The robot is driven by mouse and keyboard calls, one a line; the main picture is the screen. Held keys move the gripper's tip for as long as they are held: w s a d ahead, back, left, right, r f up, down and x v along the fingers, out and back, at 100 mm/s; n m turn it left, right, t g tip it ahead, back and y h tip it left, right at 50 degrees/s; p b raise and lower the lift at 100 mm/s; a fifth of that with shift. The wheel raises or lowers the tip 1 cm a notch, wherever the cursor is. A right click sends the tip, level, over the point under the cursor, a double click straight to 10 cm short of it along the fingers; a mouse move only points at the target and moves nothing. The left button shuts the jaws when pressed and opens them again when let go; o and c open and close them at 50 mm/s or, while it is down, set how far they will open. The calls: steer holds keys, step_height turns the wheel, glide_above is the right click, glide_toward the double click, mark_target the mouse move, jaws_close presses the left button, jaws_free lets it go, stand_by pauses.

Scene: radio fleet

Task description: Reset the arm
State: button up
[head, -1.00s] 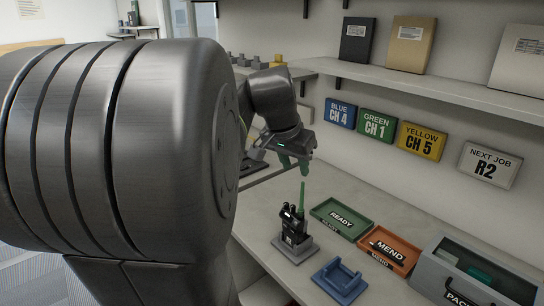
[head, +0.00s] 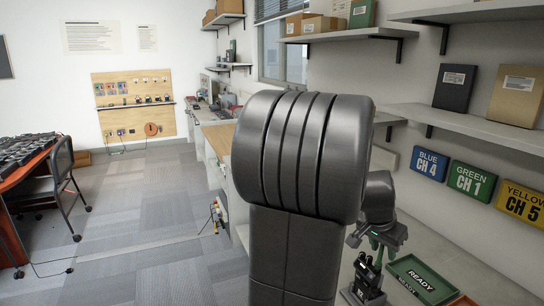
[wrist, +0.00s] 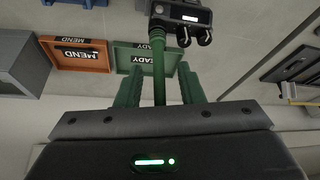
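My gripper (head: 384,240) is at the end of my arm over the counter at the right of the head view, partly behind my own arm links. In the wrist view my gripper (wrist: 160,75) has its two green fingers spread apart. A black radio (head: 367,278) with a green antenna stands upright just below it. The radio (wrist: 182,18) also shows at the top of the wrist view. Its green antenna (wrist: 158,65) appears between the fingers, with clear gaps on both sides. I cannot tell how far its tip reaches in.
The green READY tray (head: 420,283) and orange MEND tray (wrist: 77,57) lie near the radio. A grey case (wrist: 22,65) and blue cradle (wrist: 75,3) are beyond. A shelf (head: 470,130) hangs above the counter. Open carpet (head: 150,220) lies left; a chair (head: 62,180) stands there.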

steer(key=shift+w+d, duration=0.1)
stand_by(0.7)
steer(key=v, duration=1.4)
steer(key=x, duration=1.4)
step_height(320, 180, up, 3)
steer(key=p, duration=0.3)
step_height(320, 180, up, 5)
steer(key=p, duration=0.5)
steer(key=shift+f, duration=0.1)
